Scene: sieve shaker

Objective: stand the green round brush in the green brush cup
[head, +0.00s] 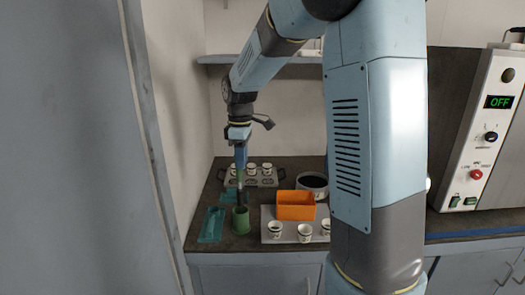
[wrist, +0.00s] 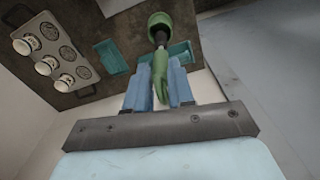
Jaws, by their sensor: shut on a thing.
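The green round brush (head: 239,178) hangs roughly upright, its dark end down. My gripper (head: 240,150) is shut on its green handle, which also shows between the fingers in the wrist view (wrist: 160,72). The green brush cup (head: 240,222) stands upright on the dark counter directly below the brush. In the wrist view the brush's dark end overlaps the opening of the cup (wrist: 159,18). I cannot tell whether the tip is just above the rim or slightly inside it.
Teal trays (head: 212,226) lie beside and behind the cup. An orange bin (head: 295,206) and a light tray (head: 283,238) with white cups are to the right. A holder with white cups (head: 252,169) and a round pot (head: 312,183) stand behind. A wall is close on the left.

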